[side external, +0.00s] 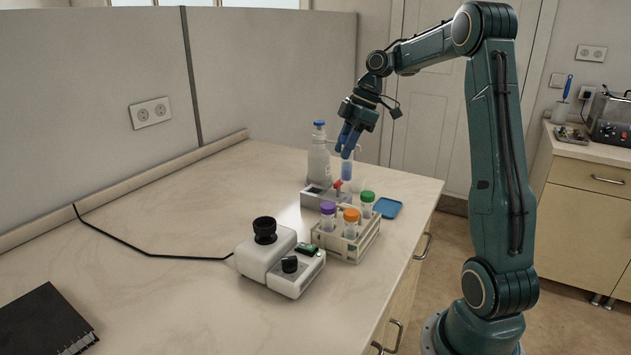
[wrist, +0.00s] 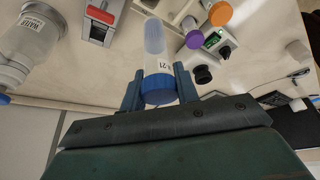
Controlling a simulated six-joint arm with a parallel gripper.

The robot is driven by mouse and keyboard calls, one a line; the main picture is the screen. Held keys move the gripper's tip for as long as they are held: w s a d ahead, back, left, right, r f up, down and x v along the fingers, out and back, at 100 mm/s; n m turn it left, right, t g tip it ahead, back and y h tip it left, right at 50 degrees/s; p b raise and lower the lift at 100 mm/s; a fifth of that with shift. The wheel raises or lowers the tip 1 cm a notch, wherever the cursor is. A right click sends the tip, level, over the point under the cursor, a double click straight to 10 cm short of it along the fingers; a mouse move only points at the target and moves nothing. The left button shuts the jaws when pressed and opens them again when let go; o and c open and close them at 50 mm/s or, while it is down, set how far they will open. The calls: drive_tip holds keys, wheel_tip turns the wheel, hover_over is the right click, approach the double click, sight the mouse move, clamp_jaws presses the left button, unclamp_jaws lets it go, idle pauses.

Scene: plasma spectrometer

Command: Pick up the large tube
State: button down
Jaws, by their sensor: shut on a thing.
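My gripper (side external: 347,143) is above the back right of the table, pointing down. It is shut on a large tube (side external: 347,168) with a blue cap. The wrist view shows the tube's clear body and white label (wrist: 157,62), with the blue cap between the two fingers (wrist: 158,86). In the side view the tube hangs upright, apparently above the table near the grey block with the red lever. The table directly under its tip is partly hidden by other things.
A beige rack (side external: 349,248) holds tubes with purple, orange and green caps. A clear bottle (side external: 320,163) stands close behind the held tube. Nearby are the grey block (side external: 318,198), a blue tray (side external: 387,208) and a white instrument (side external: 277,262). The table's left middle is clear except for a black cable.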

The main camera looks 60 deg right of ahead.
drive_tip(key=shift+r, duration=3)
